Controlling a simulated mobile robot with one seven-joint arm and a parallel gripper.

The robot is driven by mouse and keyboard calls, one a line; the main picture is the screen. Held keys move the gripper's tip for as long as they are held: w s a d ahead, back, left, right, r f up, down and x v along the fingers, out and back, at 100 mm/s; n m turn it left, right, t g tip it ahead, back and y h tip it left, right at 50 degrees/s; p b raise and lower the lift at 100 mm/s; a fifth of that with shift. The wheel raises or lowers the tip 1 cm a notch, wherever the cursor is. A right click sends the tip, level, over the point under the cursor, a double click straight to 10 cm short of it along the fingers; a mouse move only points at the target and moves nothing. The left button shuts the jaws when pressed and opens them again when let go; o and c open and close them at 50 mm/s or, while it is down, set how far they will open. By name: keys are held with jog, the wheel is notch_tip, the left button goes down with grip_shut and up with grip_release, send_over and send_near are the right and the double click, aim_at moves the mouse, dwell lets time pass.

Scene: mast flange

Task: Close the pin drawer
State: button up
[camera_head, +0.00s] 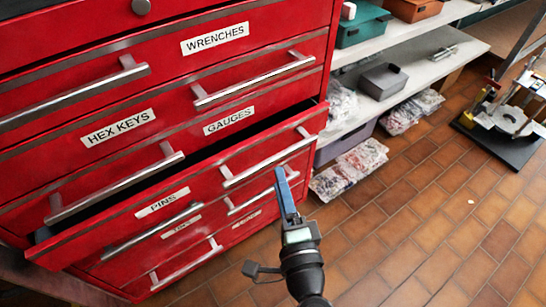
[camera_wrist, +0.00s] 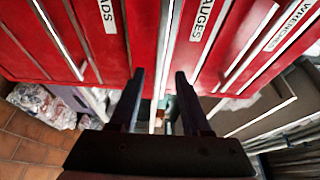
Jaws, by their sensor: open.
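The pin drawer (camera_head: 215,191), red with a white PINS label (camera_head: 162,202), stands pulled out of the red cabinet. A dark gap shows behind its top edge, below the GAUGES label (camera_head: 228,122). Its bar handle (camera_head: 267,160) is on the right part of the front. My gripper (camera_head: 284,182) is in front of the drawer's right end, just below and right of that handle in the picture. I cannot tell whether it touches the front. In the wrist view, my gripper (camera_wrist: 158,82) has its two dark fingers apart with nothing held between them.
Other red drawers above and below look shut, with bar handles sticking out. At right, a white shelf (camera_head: 450,50) holds a grey box (camera_head: 383,82), and bagged items (camera_head: 350,168) lie below. A black-based stand (camera_head: 505,125) is at far right.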

aim_at(274, 163)
jog(key=x, duration=0.7)
jog(key=shift+c, duration=0.3)
grip_shut()
dwell(1.0)
